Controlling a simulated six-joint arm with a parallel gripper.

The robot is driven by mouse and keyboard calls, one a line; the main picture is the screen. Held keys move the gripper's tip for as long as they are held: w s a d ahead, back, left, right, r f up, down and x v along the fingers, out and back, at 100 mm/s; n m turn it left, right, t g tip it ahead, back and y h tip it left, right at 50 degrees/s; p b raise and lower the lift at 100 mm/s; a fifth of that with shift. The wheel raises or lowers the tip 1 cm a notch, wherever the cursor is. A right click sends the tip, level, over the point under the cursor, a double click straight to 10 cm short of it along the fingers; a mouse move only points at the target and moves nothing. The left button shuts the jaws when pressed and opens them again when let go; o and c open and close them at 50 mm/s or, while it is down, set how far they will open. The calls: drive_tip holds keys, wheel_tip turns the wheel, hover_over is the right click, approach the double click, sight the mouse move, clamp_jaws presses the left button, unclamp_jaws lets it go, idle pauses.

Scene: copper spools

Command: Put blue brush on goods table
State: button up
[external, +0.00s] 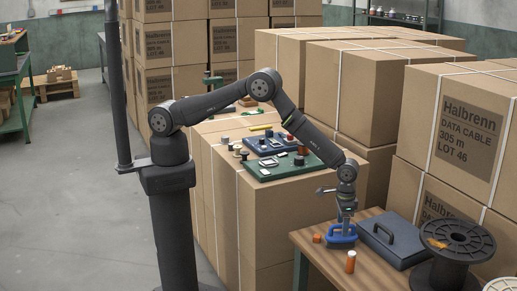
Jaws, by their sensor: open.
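My gripper (344,218) points down over the wooden table (320,246) at the lower right. It is open, right above a blue object (342,236) that looks like the blue brush. The blue object rests on the tabletop or just above it; I cannot tell which. The fingertips are small and partly merge with the blue object, so I cannot see whether they touch it. No label shows which table is the goods table.
A dark case with a handle (393,241), a black spool (459,244), an orange-and-white cylinder (350,262) and a small orange piece (317,238) surround the blue object. Stacked cartons (440,145) stand behind. A green mat (290,167) with small parts lies on cartons.

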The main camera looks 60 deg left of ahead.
wheel_tip(320, 180, up, 6)
drive_tip(key=shift+r, duration=0.1)
idle(0.4)
wheel_tip(320, 180, down, 12)
drive_tip(key=shift+r, duration=1.9)
drive_tip(key=shift+f, duration=0.15)
